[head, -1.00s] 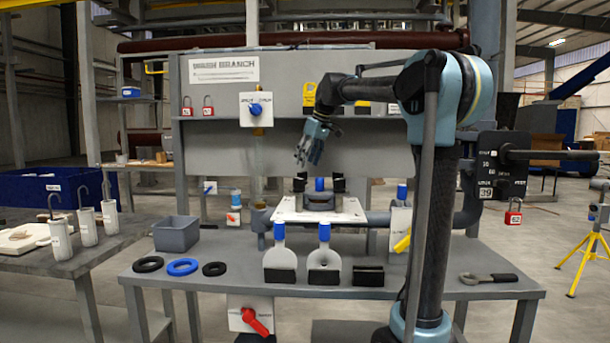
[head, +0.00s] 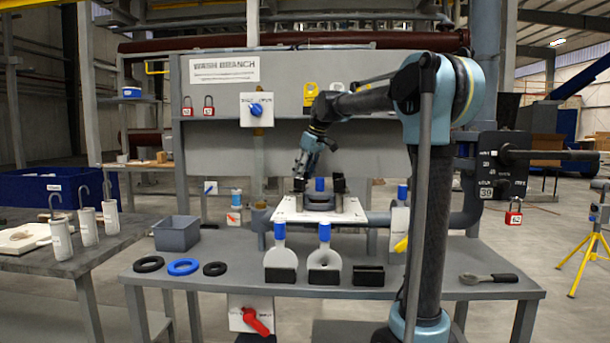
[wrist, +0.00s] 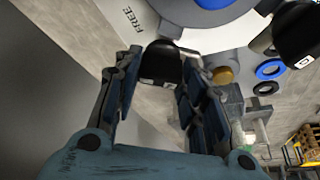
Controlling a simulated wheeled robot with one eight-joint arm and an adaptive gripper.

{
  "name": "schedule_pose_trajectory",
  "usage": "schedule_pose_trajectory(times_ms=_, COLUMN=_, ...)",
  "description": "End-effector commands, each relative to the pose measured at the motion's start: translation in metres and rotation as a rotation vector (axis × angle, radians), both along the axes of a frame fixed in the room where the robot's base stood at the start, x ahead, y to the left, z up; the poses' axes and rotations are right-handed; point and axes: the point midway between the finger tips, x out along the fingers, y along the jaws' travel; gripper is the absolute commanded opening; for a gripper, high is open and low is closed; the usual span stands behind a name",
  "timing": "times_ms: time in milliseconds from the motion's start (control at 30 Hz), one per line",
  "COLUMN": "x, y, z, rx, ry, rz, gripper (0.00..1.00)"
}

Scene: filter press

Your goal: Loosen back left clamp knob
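The white clamp plate (head: 290,215) stands in the middle of the bench with black clamp knobs on posts, one left (head: 299,185) and one right (head: 339,185). My gripper (head: 302,172) points down just above the left side of the plate. In the wrist view my open gripper (wrist: 162,58) has one finger on each side of a black knob (wrist: 161,65). The knob lies between or just beyond the fingertips; I cannot tell whether they touch it. Another black knob (wrist: 295,30) is at upper right. The word FREE shows on the plate beside the fingers.
Two blue-topped tools (head: 280,262) (head: 324,262) and a black block (head: 368,276) stand in front of the plate. A grey bin (head: 177,236) and several rings (head: 182,267) are at left. A grey panel (head: 340,155) rises behind. A wrench (head: 488,279) lies at right.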

Motion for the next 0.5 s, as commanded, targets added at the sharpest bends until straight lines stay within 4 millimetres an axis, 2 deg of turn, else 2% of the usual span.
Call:
schedule_pose_trajectory(times_ms=167, x=0.0005, y=-0.0010, z=0.0000, rx=-0.001, ry=-0.001, rz=-0.011, gripper=0.14)
schedule_pose_trajectory(times_ms=500, x=-0.0002, y=-0.0014, z=0.0000, rx=-0.002, ry=-0.001, rz=-0.158, gripper=0.14)
